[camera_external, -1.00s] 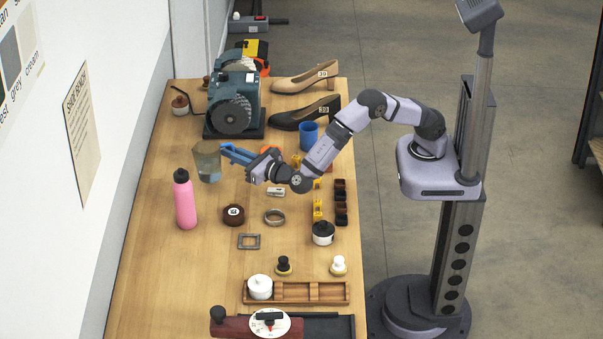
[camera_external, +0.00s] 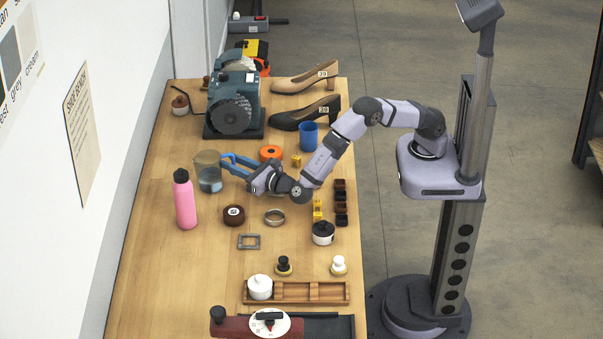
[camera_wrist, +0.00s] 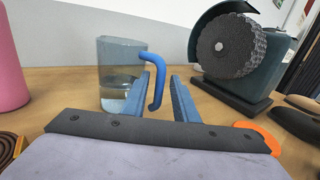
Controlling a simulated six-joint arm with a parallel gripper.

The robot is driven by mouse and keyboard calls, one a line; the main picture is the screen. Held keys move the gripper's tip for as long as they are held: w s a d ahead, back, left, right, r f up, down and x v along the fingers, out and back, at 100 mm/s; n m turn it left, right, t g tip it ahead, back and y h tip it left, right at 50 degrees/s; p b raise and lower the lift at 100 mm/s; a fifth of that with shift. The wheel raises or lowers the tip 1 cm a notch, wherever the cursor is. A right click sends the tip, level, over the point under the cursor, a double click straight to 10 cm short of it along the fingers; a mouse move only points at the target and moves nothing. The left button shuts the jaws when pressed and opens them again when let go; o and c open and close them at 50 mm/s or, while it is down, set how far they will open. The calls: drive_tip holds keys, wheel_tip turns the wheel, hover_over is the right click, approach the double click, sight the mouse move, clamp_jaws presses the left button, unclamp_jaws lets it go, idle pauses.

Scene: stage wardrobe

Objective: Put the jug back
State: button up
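The clear jug (camera_external: 208,180) with a blue handle stands upright on the wooden table, just behind the pink bottle. Some liquid lies in its lower part. It also shows in the wrist view (camera_wrist: 120,70). My gripper (camera_external: 226,162) is at the jug's right side. In the wrist view its two blue fingers (camera_wrist: 168,82) are apart. The blue handle (camera_wrist: 158,85) is between them, nearer the left finger, with a gap to the right finger.
The pink bottle (camera_external: 185,203) stands close in front of the jug. A grinding machine (camera_external: 232,110) stands behind it. Bare table lies left of the jug.

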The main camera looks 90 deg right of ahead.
drive_tip(key=shift+r, duration=0.15)
drive_tip(key=b+v, duration=0.1)
drive_tip(key=v, duration=0.4)
wheel_tip(320, 180, up, 7)
drive_tip(key=shift+b, duration=0.35)
idle(0.3)
